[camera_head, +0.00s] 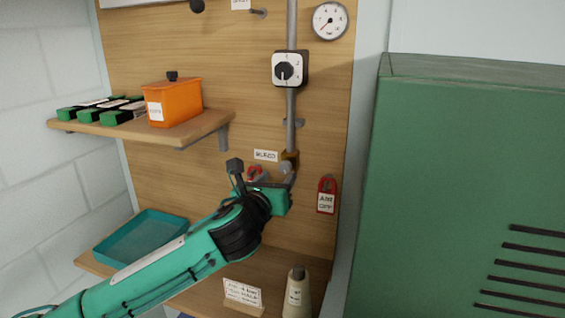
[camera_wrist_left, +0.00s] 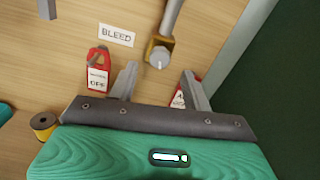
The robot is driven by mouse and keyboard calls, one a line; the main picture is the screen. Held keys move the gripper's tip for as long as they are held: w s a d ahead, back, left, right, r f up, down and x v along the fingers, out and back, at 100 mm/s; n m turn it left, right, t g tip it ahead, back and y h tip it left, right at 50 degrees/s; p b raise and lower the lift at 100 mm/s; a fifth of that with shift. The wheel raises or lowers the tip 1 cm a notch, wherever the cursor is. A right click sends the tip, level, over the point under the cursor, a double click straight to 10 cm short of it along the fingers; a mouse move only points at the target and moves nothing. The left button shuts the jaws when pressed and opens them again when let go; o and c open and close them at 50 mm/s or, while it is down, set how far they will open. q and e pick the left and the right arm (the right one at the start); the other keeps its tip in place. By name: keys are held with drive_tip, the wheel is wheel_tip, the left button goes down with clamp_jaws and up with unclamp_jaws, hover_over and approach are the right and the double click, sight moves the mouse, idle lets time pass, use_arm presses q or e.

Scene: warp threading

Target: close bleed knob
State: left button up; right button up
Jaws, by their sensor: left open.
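The brass bleed fitting (camera_head: 290,158) sits at the lower end of the grey pipe, right of the BLEED label (camera_head: 265,155). In the left wrist view the bleed fitting (camera_wrist_left: 158,54) has a small pale round end facing the camera; how far the knob is turned cannot be told. My left gripper (camera_head: 288,178) is just below the fitting, its fingers partly hidden by the wrist. In the wrist view the left gripper (camera_wrist_left: 158,82) is open and empty, with its fingers apart to either side below the fitting. My right gripper is not in view.
A red AIR OFF tag (camera_head: 327,195) hangs right of the gripper; another red tag (camera_wrist_left: 97,70) hangs left of it. A shelf (camera_head: 190,133) holds an orange box (camera_head: 174,102). A bottle (camera_head: 296,295) stands below. A green cabinet (camera_head: 460,180) bounds the right.

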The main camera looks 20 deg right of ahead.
sight(284, 169)
use_arm(q)
drive_tip(key=p+x, duration=0.1)
drive_tip(key=x, duration=0.2)
drive_tip(key=shift+w+d+r, duration=0.1)
drive_tip(key=shift+w+r, duration=0.05)
drive_tip(key=shift+w, duration=0.05)
drive_tip(key=shift+w+d+p, duration=0.35)
drive_tip(key=shift+w, duration=0.15)
drive_tip(key=c, duration=1)
